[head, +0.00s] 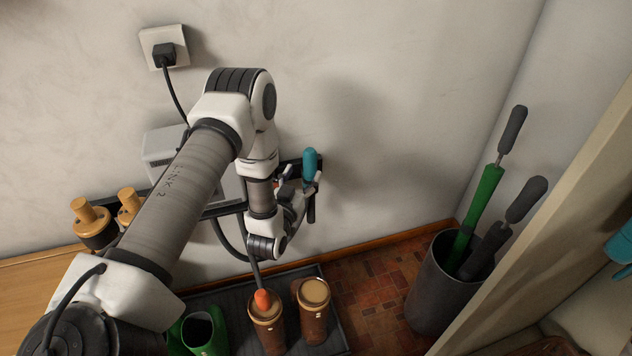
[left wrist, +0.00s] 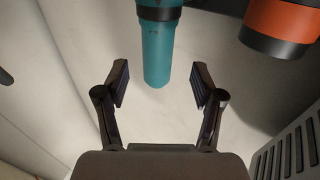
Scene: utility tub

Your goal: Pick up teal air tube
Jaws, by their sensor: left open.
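The teal air tube (head: 310,163) is upright against the wall at the right end of a dark rail, partly behind my left gripper (head: 303,180). In the left wrist view the teal tube (left wrist: 157,50) hangs down from the top edge, its lower end near the level of the fingertips. My left gripper (left wrist: 159,82) is open, with one finger on each side of the tube's line and clear gaps to both. No contact shows, and the depth between tube and fingers is hard to tell. My right gripper is not in view.
An orange and black cylinder (left wrist: 280,22) is right of the tube. Brown boots (head: 313,310) and a green boot (head: 198,330) stand on a dark tray below. A dark bin (head: 436,285) holds umbrellas at right. A grey box (head: 165,148) is behind my arm.

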